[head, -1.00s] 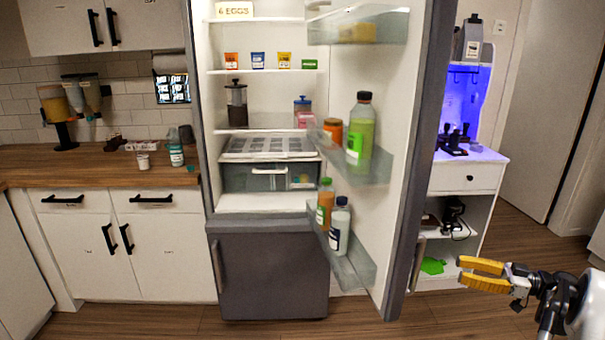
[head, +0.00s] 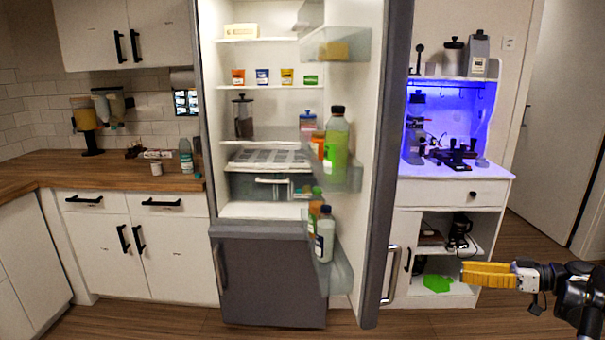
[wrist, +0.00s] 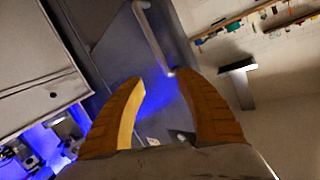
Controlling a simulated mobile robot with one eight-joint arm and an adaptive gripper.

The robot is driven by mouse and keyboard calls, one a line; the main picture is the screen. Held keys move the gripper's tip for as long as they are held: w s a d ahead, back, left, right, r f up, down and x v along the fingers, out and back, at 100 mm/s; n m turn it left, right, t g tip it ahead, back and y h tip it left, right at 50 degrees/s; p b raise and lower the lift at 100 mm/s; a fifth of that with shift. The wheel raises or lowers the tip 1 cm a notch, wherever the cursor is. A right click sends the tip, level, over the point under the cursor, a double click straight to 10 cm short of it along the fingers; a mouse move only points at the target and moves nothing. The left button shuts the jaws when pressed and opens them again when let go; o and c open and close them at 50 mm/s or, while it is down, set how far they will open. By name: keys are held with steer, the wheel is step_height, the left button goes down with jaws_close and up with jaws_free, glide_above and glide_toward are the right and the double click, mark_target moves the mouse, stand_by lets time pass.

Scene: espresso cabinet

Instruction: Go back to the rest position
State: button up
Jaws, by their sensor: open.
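My gripper (head: 488,274) has yellow fingers and is at the lower right of the head view, in front of the white espresso cabinet (head: 452,192). In the wrist view, the two yellow fingers (wrist: 160,105) stand apart with nothing between them. The gripper is open and empty. The fridge door (head: 384,170) stands open to the left of my gripper, with a metal handle (head: 389,275) on its outer side. A metal handle also shows beyond the fingertips in the wrist view (wrist: 152,38).
The open fridge (head: 266,210) holds jars and small cups; its door shelves hold bottles (head: 336,145). A wooden counter (head: 60,176) is at the left. The espresso cabinet has a blue-lit niche, a drawer and open shelves. Wooden floor (head: 530,225) is clear at the right.

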steer(key=s+a+r+m+g+h, duration=0.1)
steer(key=s+a+r+m+h, duration=0.25)
steer(key=a, duration=0.65)
steer(key=s+a+r+m+g+h, duration=0.2)
steer(key=a+r+h, duration=0.15)
steer(key=a, duration=0.55)
steer(key=s+a+f+m+t+h, duration=0.1)
steer(key=s+a+h, duration=0.2)
steer(key=s, duration=0.8)
steer(key=s+a+f+m+t+h, duration=0.1)
steer(key=s+a+f+m+h, duration=0.1)
steer(key=s, duration=0.9)
steer(key=shift+s+a+f+h, duration=0.15)
steer(key=shift+a+h, duration=0.65)
steer(key=shift+a, duration=0.35)
